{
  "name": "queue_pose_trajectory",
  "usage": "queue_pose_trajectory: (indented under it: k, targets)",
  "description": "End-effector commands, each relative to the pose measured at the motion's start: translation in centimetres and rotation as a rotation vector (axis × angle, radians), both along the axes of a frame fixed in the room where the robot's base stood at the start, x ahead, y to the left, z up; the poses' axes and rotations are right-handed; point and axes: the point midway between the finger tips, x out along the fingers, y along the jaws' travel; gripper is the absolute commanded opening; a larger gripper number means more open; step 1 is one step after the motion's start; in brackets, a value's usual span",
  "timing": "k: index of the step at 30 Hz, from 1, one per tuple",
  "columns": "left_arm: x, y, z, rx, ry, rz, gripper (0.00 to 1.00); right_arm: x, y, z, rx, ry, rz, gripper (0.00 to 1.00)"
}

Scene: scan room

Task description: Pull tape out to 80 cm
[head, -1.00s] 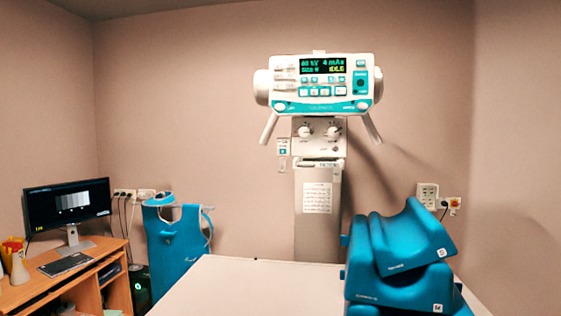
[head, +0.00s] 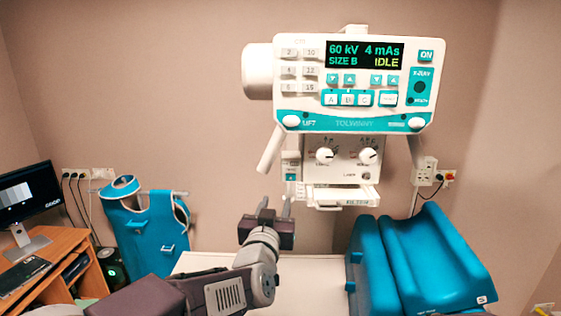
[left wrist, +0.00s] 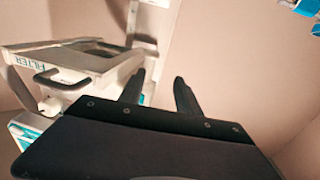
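A small white box with a teal label (head: 291,172) hangs at the left side of the collimator (head: 342,160), under the X-ray head (head: 340,84). It may be the tape's housing; no drawn-out tape or centimetre marks can be made out. My left gripper (head: 275,206) is below this box, its fingers apart and pointing up, with nothing seen between them. In the left wrist view the open fingers (left wrist: 158,80) show beside the collimator's lower frame marked FILTER (left wrist: 75,62). My right gripper is not in view.
A white table (head: 310,270) lies below the X-ray head. Blue cushions (head: 425,265) are on its right. A blue apron (head: 150,235) hangs at the left, beside a wooden desk (head: 50,250) with a monitor (head: 25,200). Wall sockets (head: 425,172) are at the right.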

Motion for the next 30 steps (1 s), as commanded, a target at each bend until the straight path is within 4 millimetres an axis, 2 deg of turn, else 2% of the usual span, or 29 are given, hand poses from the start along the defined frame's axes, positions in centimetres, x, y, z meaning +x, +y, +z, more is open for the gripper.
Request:
queue_pose_trajectory:
  k: [1, 8, 11, 18, 21, 25, 30]
  targets:
    - [-0.2, -0.7, 1.1, 0.001, 0.002, -0.014, 0.4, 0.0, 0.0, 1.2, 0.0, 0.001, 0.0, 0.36]
    - [-0.2, -1.4, 1.1, 0.001, 0.004, -0.028, 0.4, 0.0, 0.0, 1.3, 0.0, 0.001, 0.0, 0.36]
    - [1.0, -1.5, 1.3, 0.003, 0.006, -0.026, 0.4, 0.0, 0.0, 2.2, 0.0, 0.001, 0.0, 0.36]
    - [6.0, -2.3, 1.5, 0.004, 0.007, -0.027, 0.4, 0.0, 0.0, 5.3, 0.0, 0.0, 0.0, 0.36]
    - [7.4, -2.5, 1.4, 0.002, 0.006, -0.027, 0.4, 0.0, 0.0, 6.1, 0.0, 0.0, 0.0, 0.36]
    - [8.4, -2.7, 1.1, 0.002, 0.004, -0.028, 0.4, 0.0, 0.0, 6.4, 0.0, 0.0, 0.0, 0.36]
    - [8.5, -2.7, 0.9, 0.001, 0.004, -0.028, 0.4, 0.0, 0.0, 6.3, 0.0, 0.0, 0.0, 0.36]
